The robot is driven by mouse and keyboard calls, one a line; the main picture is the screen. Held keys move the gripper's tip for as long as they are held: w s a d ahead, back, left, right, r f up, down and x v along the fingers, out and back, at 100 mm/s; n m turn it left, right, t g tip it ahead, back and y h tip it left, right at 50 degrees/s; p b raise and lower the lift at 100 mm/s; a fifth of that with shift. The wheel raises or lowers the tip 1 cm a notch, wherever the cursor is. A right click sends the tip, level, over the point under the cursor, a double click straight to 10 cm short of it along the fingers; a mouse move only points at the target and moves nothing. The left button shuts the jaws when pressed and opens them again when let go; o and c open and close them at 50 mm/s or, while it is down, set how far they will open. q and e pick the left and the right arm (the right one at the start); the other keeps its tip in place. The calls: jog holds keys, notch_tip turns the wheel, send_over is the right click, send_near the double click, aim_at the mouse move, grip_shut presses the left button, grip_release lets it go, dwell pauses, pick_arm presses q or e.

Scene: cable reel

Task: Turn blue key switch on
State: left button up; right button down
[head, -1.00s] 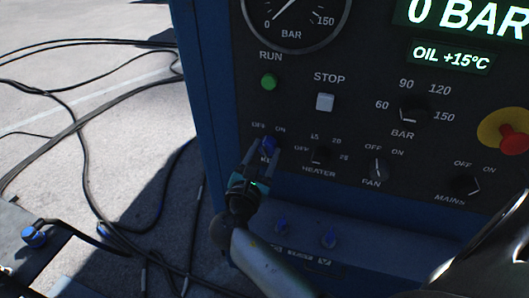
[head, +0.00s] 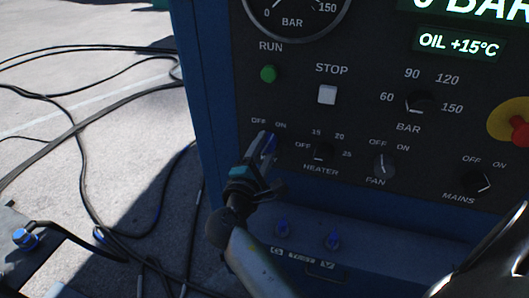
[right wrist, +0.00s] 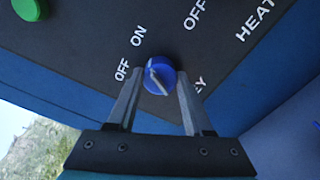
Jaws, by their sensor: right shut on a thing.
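The blue key switch (head: 270,146) is a small round blue knob at the lower left of the dark control panel, below OFF and ON labels. In the right wrist view the key switch (right wrist: 159,76) has a white line across its face, slanting from upper left to lower right. Its upper-left end points roughly between OFF and ON. My right gripper (head: 266,143) is shut on the switch. In the wrist view its two fingers (right wrist: 160,70) stand on either side of the blue knob. In the head view the fingers partly hide the knob. My left gripper is not in view.
Beside the switch are the heater knob (head: 320,151), fan knob (head: 384,164) and mains knob (head: 483,182). Above are the green RUN button (head: 269,74) and white STOP button (head: 327,94). A red emergency button (head: 521,134) is at right. Black cables (head: 85,165) lie on the ground at left.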

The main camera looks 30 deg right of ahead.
jog(key=shift+m, duration=0.5)
jog(key=shift+c, duration=1.5)
grip_release()
